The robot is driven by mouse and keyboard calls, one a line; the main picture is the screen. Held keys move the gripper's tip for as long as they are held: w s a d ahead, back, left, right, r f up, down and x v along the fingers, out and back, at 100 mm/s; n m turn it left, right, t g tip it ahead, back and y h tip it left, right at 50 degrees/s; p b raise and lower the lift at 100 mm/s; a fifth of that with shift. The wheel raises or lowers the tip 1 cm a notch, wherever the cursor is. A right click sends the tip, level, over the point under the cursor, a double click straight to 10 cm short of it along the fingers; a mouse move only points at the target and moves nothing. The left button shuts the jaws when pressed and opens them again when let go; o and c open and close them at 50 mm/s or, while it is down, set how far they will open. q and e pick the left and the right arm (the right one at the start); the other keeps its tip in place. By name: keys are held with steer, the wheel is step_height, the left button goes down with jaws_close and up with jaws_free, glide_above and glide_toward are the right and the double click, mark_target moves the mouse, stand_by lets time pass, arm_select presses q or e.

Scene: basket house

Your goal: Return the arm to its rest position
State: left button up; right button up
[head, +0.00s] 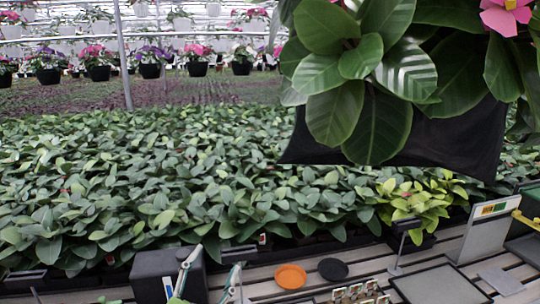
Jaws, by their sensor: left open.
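My left gripper (214,262) shows at the bottom edge, left of the middle, with two pale fingers pointing up and apart. It is open, and nothing shows between the fingers. It is in front of the slatted bench, with a black box (152,268) just behind and to its left. Most of the left arm is out of view below the frame. My right gripper is not in view.
An orange disc (291,276) and a black disc (333,269) lie on the bench right of the gripper. A grey tray (440,285) and an upright grey panel (482,240) are further right. Dense green plants (200,175) fill the area behind. A large potted plant (375,85) hangs top right.

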arm_select(q)
steer(key=s+a+f+n+g+y, duration=0.2)
steer(key=s+a+f, duration=0.1)
steer(key=f, duration=0.3)
steer(key=s+a+f+n+g+y, duration=0.2)
steer(key=a+f, duration=0.1)
steer(key=f, duration=0.2)
steer(key=s+a+f+n+g, duration=0.1)
steer(key=s+f+g, duration=0.6)
steer(key=s, duration=0.5)
steer(key=s+a+f+n+g, duration=0.15)
steer(key=s+f+g, duration=0.25)
steer(key=s+f, duration=0.7)
steer(key=s+f+g, duration=0.1)
steer(key=s+f, duration=0.1)
steer(key=f, duration=1.1)
steer(key=s+f+g, duration=0.1)
steer(key=s+f, duration=0.1)
steer(key=f, duration=1)
steer(key=s+a+f+g, duration=0.1)
steer(key=s+a+f, duration=0.1)
steer(key=s+f, duration=1.4)
steer(key=shift+s+a, duration=0.4)
steer(key=shift+s, duration=0.2)
